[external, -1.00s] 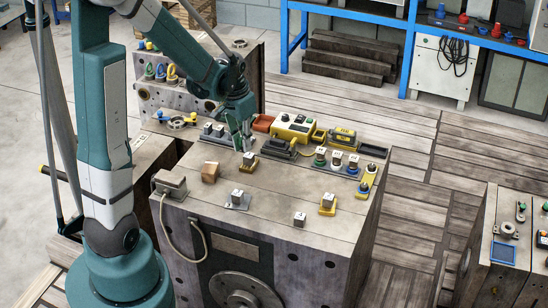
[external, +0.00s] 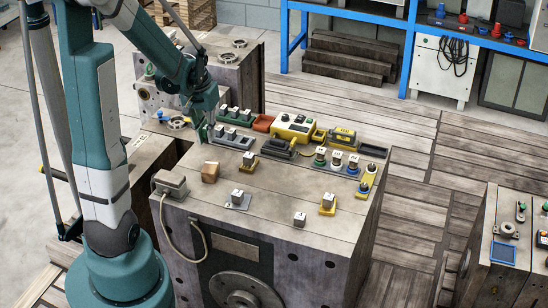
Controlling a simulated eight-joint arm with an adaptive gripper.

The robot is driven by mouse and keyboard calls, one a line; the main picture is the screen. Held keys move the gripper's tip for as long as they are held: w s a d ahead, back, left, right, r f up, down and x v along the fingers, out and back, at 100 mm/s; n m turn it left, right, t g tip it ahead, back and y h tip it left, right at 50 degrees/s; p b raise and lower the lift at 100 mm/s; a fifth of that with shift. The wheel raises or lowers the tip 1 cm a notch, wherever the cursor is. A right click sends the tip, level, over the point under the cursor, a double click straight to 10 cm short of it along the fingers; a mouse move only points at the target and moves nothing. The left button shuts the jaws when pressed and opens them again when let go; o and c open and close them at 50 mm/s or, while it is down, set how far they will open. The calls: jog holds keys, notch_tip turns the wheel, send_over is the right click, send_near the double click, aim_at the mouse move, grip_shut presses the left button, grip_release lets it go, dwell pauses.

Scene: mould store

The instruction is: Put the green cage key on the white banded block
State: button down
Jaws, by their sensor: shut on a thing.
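My gripper (external: 203,136) is at the left end of the grey tray (external: 236,143), low over the machine's top. Its fingers are closed around a small dark green piece, which I take to be the green cage key; the fingers and the small scale hide most of it. Several small whitish blocks stand on the top: one on a yellow base (external: 248,158), one on a grey plate (external: 238,195), a bare one (external: 300,218) and one on a yellow base at the right (external: 328,201). I cannot tell which is the white banded block.
A brown wooden block (external: 210,172) and a grey box with a cable (external: 170,183) are at the front left.

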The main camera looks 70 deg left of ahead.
aim_at(208, 143)
jog(key=shift+f+b, duration=0.75)
jog(key=shift+f, duration=2.15)
jog(key=shift+f+b, duration=0.55)
jog(key=shift+f, duration=1.55)
jog(key=shift+f, duration=0.15)
jog(key=c, duration=2.5)
grip_release()
jog(key=shift+s+d+r+p, duration=0.2)
jog(key=shift+r+p, duration=0.3)
jog(key=shift+r, duration=1.55)
jog(key=shift+s+d+r+p, duration=0.25)
jog(key=shift+r+p, duration=0.2)
jog(key=shift+r, duration=1.55)
jog(key=shift+s+d+r+p, duration=0.2)
jog(key=shift+r+p, duration=0.3)
jog(key=shift+r, duration=1.55)
